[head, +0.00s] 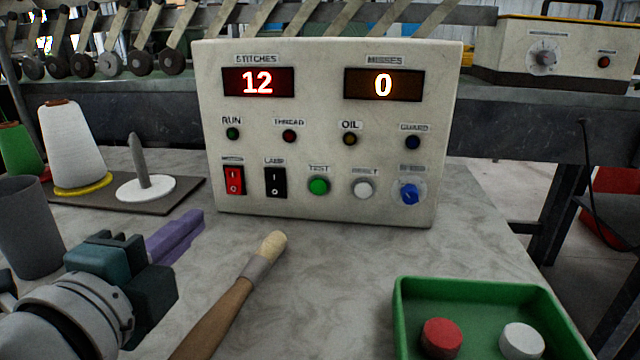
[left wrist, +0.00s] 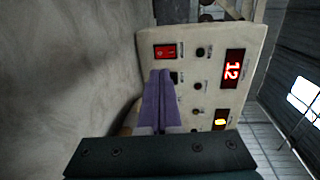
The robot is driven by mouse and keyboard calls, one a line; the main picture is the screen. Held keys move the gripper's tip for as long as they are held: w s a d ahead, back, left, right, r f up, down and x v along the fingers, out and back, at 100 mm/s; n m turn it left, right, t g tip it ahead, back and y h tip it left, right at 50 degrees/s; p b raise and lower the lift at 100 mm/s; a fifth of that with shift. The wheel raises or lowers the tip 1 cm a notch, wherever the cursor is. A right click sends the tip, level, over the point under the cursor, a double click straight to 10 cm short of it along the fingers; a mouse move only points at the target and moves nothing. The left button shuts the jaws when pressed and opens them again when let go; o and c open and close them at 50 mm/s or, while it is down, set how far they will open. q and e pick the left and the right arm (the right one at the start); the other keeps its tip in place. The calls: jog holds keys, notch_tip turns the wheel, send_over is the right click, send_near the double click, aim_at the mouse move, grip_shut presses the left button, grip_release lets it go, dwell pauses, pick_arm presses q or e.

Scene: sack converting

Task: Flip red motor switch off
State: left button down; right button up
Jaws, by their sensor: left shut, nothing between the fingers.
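The red motor switch (head: 234,180) is a rocker with "I" above "O", at the lower left of the pale control panel (head: 330,115). The black lamp switch (head: 275,182) is just to its right. In the left wrist view the red switch (left wrist: 166,51) shows near the panel's edge, beyond the fingertips. My left gripper (head: 198,222), with purple fingers, is shut and empty. It points toward the panel's lower left, in front of it and apart from the red switch. It also shows in the left wrist view (left wrist: 160,100). My right gripper is not in view.
A brush with a wooden handle (head: 228,305) lies in front of the panel. A green tray (head: 480,288) with red and white caps is at lower right. A white thread cone (head: 73,145), a spindle (head: 140,165) and a grey cup (head: 30,230) stand at left.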

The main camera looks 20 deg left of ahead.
aim_at(232, 194)
pick_arm(q)
jog(key=x, duration=0.9)
jog(key=shift+w, duration=0.1)
jog(key=shift+f+b, duration=0.3)
jog(key=shift+b, duration=0.5)
jog(key=f+t+b, duration=0.1)
jog(key=b, duration=0.3)
jog(key=shift+w+a, duration=0.1)
jog(key=shift+r, duration=0.2)
jog(key=shift+s, duration=0.3)
jog(key=v, duration=0.9)
jog(key=shift+s+d+r, duration=0.1)
jog(key=shift+s+d, duration=0.1)
jog(key=shift+d, duration=0.05)
jog(key=shift+r, duration=0.1)
